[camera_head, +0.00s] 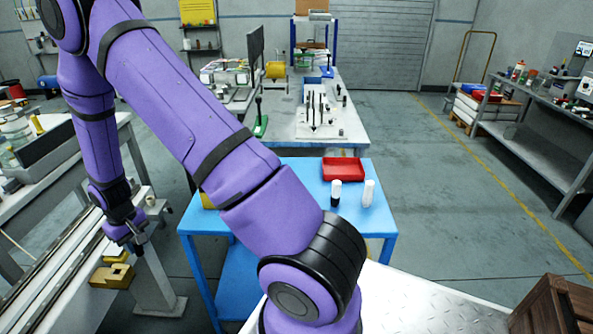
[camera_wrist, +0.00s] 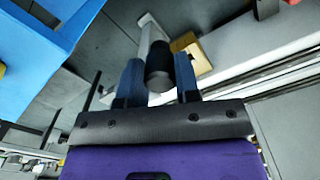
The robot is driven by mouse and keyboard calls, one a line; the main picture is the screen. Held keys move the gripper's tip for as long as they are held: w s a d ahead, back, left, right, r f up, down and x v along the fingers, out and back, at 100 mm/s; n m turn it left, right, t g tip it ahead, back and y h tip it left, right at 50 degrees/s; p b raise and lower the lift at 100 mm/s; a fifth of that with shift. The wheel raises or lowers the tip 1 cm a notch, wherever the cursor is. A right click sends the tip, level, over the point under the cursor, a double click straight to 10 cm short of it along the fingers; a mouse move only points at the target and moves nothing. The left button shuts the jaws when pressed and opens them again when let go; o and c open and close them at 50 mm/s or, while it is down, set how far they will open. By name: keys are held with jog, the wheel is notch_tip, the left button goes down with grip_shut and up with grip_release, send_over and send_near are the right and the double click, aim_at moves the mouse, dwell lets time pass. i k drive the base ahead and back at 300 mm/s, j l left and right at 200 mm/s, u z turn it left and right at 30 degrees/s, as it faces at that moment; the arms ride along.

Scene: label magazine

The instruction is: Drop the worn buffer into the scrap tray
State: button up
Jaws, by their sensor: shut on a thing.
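My gripper (camera_head: 126,236) hangs at the left, over the edge of the pale bench. In the wrist view its two blue-grey fingers (camera_wrist: 158,82) are shut on a dark cylinder, the buffer (camera_wrist: 158,66), which sits between them with its round end toward the camera. In the head view the buffer is too small and covered to make out clearly. A shallow red tray, the scrap tray (camera_head: 343,167), stands at the back of the blue table, well to the right of my gripper. It looks empty.
On the blue table (camera_head: 290,172), a white cylinder with a dark lower part (camera_head: 336,193) and a white one (camera_head: 368,193) stand in front of the tray. A yellow block (camera_head: 112,275) is below my gripper. My arm hides part of the table.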

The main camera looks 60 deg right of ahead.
aim_at(347, 172)
jog(key=k+l+z, duration=0.15)
jog(key=k+z, duration=0.25)
jog(key=k+l+z, duration=0.65)
jog(key=z, duration=0.6)
jog(key=i+j+z, duration=0.2)
jog(key=z, duration=0.15)
jog(key=i+j+z, duration=0.1)
jog(key=j+z, duration=0.2)
jog(key=j, duration=0.15)
jog(key=j+z, duration=0.15)
jog(key=j, duration=0.4)
jog(key=k+j+z, duration=0.15)
jog(key=j, duration=1.05)
jog(key=k+j+z, duration=0.15)
jog(key=j, duration=0.5)
